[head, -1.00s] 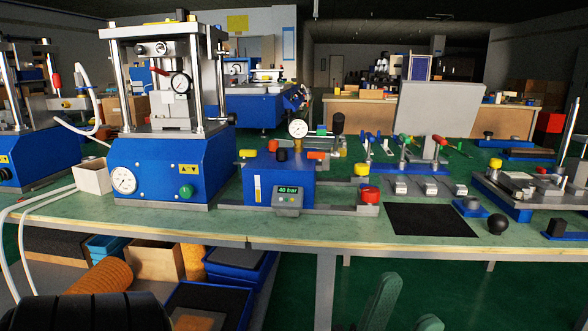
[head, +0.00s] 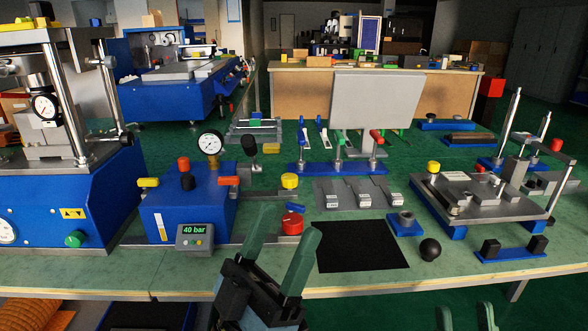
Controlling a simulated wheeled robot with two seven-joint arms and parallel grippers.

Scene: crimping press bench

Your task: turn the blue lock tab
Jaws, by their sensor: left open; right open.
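The small blue lock tab (head: 296,207) shows between a yellow knob (head: 290,181) and a red round knob (head: 292,223), at the right end of the blue pressure unit (head: 185,213). My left gripper (head: 287,222) has two green fingers spread apart, with nothing seen held between them. In the picture its fingertips lie on either side of the red knob, just below the tab; I cannot tell whether they touch anything. My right gripper (head: 465,314) shows only its green fingertips at the bottom edge. They are apart and empty, far to the right of the tab.
A grey display box (head: 195,238) reading 40 bar stands in front of the unit. A black mat (head: 360,246), a black ball (head: 430,249) and a metal fixture (head: 475,195) lie to the right. A large blue press (head: 60,220) stands at the left.

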